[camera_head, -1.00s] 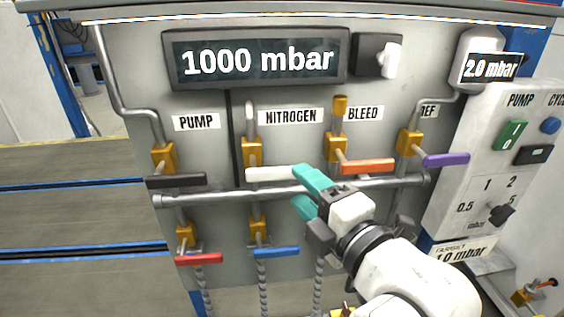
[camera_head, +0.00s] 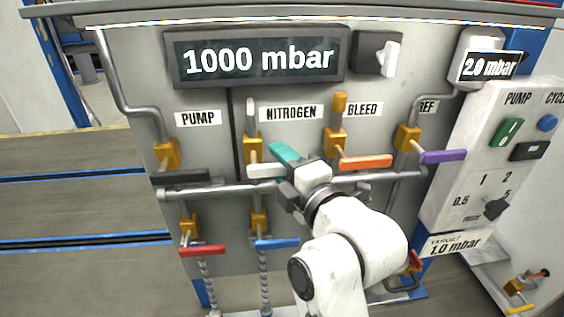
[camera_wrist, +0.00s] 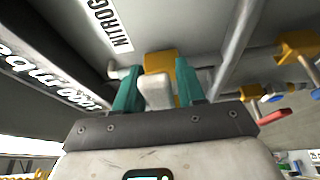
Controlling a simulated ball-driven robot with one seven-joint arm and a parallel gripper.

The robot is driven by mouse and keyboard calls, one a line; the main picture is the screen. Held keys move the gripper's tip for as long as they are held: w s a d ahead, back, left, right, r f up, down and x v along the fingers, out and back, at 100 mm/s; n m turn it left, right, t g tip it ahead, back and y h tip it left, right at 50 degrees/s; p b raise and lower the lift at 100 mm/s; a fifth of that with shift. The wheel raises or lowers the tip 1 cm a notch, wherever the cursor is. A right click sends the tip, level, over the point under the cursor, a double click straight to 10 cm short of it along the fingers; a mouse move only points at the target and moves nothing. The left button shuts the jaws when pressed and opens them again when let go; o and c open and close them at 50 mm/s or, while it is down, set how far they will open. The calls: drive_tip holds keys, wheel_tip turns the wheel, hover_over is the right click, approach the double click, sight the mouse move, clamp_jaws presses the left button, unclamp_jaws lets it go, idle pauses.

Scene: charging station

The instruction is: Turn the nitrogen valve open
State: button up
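The nitrogen valve has an orange body (camera_head: 253,151) under the NITROGEN label and a white lever handle (camera_head: 262,171) lying level, pointing right. My gripper (camera_head: 283,155), with teal fingers, is at the handle's right end and hides part of it. In the wrist view the two fingers (camera_wrist: 158,88) stand apart, one on each side of the white handle (camera_wrist: 157,95), with the orange body (camera_wrist: 160,63) behind. The gaps to the handle look small; whether a finger touches it I cannot tell.
The bleed valve's orange-red handle (camera_head: 365,162) is close to the right of my gripper. The pump valve's black handle (camera_head: 181,178) is to the left. A grey horizontal pipe (camera_head: 220,190) and a blue handle (camera_head: 277,244) lie below. The display (camera_head: 258,58) reads 1000 mbar.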

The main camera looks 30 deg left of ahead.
clamp_jaws()
